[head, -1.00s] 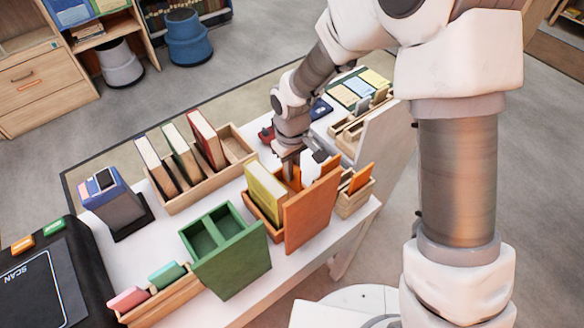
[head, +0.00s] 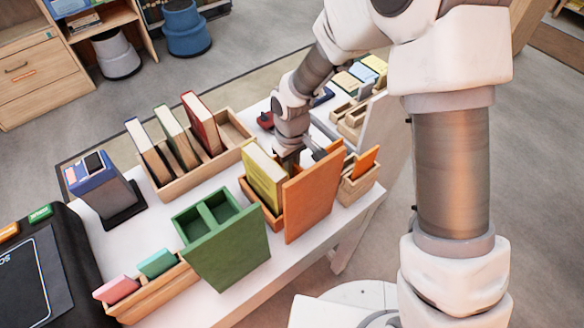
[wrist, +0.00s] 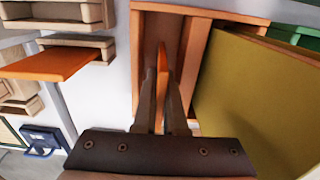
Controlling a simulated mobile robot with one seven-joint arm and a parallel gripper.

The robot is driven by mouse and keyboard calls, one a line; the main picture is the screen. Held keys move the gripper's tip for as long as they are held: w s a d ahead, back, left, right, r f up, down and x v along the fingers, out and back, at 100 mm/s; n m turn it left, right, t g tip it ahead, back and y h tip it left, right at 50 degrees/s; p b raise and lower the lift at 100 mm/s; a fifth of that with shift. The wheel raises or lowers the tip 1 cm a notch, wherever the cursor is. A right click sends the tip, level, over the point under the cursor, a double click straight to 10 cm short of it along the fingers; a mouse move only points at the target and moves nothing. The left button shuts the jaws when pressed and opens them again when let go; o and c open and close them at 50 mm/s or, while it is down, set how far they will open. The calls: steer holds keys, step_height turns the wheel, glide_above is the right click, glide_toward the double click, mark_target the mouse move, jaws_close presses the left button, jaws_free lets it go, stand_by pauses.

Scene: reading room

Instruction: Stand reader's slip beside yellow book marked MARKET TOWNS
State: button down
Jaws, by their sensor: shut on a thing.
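The yellow book (head: 264,180) stands in the orange bin (head: 312,196) near the table's front edge. Its title cannot be read. My gripper (head: 288,158) reaches down into the bin behind the book, its fingertips hidden in the head view. In the wrist view my gripper (wrist: 162,85) is shut on a thin orange slip (wrist: 164,70), held edge-on between the fingers. The slip is inside the bin's open slot, left of the yellow book (wrist: 255,105), with a gap between them. Whether the slip touches the bin floor cannot be told.
A wooden holder (head: 356,186) with another orange card (head: 365,162) stands right of the bin. A green two-slot box (head: 225,245) is at front left. A wooden rack (head: 190,178) with several books stands behind. White table shows between them.

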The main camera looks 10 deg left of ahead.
steer(key=c, duration=0.9)
jaws_free()
step_height(320, 180, up, 17)
steer(key=p, duration=0.2)
steer(key=shift+r+p, duration=0.2)
steer(key=shift+p, duration=0.15)
steer(key=s+d+r+m+t, duration=0.2)
steer(key=s+d+r+m, duration=0.1)
steer(key=d, duration=0.4)
steer(key=s+d+r+m+t+p, duration=0.1)
steer(key=s+d+r+m, duration=0.2)
steer(key=s+d+r, duration=0.3)
steer(key=s+d+r+m+t+p, duration=0.1)
steer(key=s+d+r+m+t, duration=0.1)
steer(key=s+d+r+m, duration=0.2)
steer(key=d+r, duration=0.3)
steer(key=d, duration=0.3)
steer(key=shift+s+d+t, duration=0.25)
steer(key=shift+s+t, duration=0.05)
steer(key=shift+s, duration=0.1)
